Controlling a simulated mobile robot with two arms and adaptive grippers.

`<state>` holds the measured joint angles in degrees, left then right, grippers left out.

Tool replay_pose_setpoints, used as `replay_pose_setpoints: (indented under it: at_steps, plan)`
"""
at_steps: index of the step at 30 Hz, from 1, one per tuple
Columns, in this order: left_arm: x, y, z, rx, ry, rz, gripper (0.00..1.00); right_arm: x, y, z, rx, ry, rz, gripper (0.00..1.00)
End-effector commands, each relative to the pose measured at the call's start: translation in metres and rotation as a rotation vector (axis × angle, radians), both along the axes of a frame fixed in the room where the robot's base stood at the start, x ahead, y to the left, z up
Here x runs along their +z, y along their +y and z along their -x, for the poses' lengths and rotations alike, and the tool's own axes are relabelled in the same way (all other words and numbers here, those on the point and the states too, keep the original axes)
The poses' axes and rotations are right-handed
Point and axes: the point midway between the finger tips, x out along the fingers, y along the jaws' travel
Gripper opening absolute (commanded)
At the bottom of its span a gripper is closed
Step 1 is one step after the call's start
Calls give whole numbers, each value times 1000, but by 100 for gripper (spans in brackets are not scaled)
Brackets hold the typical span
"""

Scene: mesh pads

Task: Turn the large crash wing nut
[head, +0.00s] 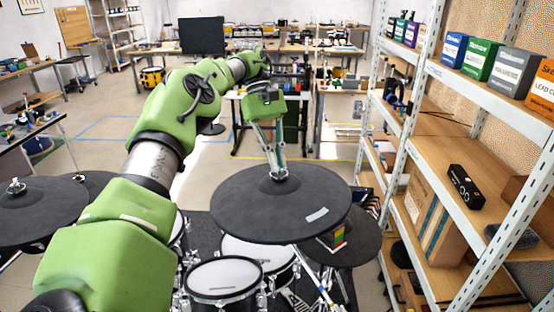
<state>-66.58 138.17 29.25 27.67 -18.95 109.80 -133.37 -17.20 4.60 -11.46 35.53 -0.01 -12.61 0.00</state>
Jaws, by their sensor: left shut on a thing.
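The large crash cymbal (240,212) is a dark grey round pad in the middle of the head view, with a pale label near its front right edge. My green left arm comes in from the left and reaches over the drums. My left gripper (279,172) points down at the centre of the crash pad. Its fingers are closed around the wing nut at the pad's centre, which they mostly hide. My right gripper is not in view.
Other dark cymbal pads (38,207) are at the left, and another lies lower right (352,245). White mesh drums (224,279) stand below the crash. A metal shelf (480,150) with boxes stands close on the right. Workbenches and a monitor (202,36) are at the back.

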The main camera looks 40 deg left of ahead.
Motion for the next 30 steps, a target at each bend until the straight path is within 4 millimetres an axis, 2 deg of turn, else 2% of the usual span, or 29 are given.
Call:
replay_pose_setpoints:
  at_steps: [4, 6, 7, 20, 30]
  plan:
    - [-1, 1, 0, 2, 0, -3, 0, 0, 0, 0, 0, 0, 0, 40]
    - [-1, 1, 0, 3, -1, -4, 19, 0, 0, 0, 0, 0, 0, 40]
    - [0, 1, 0, 3, 0, -3, 23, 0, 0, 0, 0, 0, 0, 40]
    - [0, 0, 0, 19, 2, 0, 23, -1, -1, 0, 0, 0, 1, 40]
    - [0, 1, 2, 245, 21, 0, 23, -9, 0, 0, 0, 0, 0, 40]
